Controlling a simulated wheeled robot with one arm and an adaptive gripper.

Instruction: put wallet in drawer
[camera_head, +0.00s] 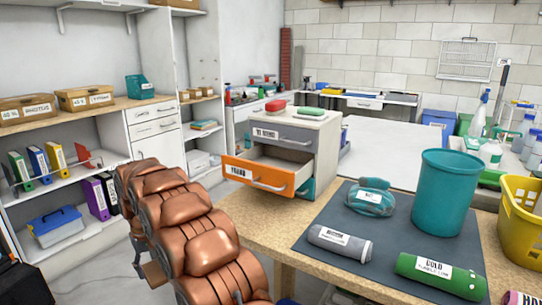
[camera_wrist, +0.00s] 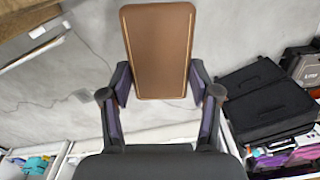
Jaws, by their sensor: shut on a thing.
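The wallet (camera_wrist: 158,45) is a flat brown rectangle with a stitched edge, seen in the wrist view. My gripper (camera_wrist: 160,84) is shut on its near end, one finger on each side. The far end sticks out past the fingertips over the grey floor. The orange-fronted drawer (camera_head: 292,182) is pulled open in a small cabinet (camera_head: 322,137) on the table. Its visible inside looks empty. A grey-fronted drawer (camera_head: 291,137) above it is closed.
A dark mat (camera_head: 330,265) right of the cabinet holds a teal bin (camera_head: 445,190), a teal pouch (camera_head: 368,200), a grey cylinder (camera_head: 340,243) and a green cylinder (camera_head: 440,273). A yellow basket (camera_head: 523,222) stands at the right. Shelves (camera_head: 85,117) line the left wall.

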